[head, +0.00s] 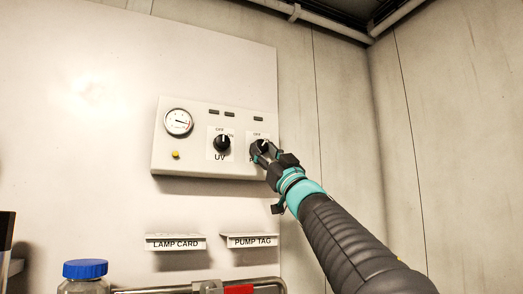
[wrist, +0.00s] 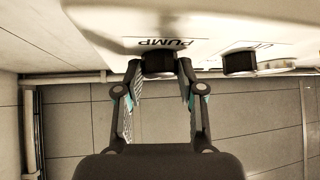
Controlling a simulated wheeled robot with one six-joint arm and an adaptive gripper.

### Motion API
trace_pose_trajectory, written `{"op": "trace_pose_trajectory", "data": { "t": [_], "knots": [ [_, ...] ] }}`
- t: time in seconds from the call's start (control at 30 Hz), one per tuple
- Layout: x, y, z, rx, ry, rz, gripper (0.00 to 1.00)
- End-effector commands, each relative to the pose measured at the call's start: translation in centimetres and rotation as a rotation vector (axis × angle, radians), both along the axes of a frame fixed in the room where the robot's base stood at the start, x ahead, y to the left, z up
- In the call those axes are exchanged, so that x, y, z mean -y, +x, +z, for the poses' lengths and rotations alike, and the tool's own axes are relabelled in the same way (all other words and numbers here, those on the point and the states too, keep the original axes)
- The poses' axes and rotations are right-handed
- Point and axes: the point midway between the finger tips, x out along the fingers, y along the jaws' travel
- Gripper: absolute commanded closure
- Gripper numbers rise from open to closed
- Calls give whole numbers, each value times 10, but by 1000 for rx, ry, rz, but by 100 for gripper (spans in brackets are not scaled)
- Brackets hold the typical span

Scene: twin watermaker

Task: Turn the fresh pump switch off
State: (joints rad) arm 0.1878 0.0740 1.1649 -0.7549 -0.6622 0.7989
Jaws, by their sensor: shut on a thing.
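The pump switch is a round black knob (head: 263,144) at the right end of the white control panel (head: 190,160). An OFF label shows just above it. In the wrist view the knob (wrist: 158,64) sits under an upside-down PUMP label. My gripper (head: 261,152) reaches it from the lower right. Its two fingers (wrist: 159,74) are shut on the knob, one on each side. The fingers hide much of the knob and its label in the head view, so I cannot tell exactly which way it points.
A second black knob (head: 222,143), marked UV, sits close left of the pump switch. A round gauge (head: 178,122) and a yellow button (head: 175,154) are further left. Below are LAMP CARD (head: 175,243) and PUMP TAG (head: 252,240) holders and a blue-capped bottle (head: 85,270).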

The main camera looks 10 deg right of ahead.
Motion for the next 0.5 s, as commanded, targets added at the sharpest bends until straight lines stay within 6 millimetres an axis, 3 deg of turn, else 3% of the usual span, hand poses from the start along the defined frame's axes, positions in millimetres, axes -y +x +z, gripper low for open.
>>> {"op": "trace_pose_trajectory", "data": {
  "t": [0.5],
  "knots": [
    [7,1,4,87,-429,-2,97]
  ]
}}
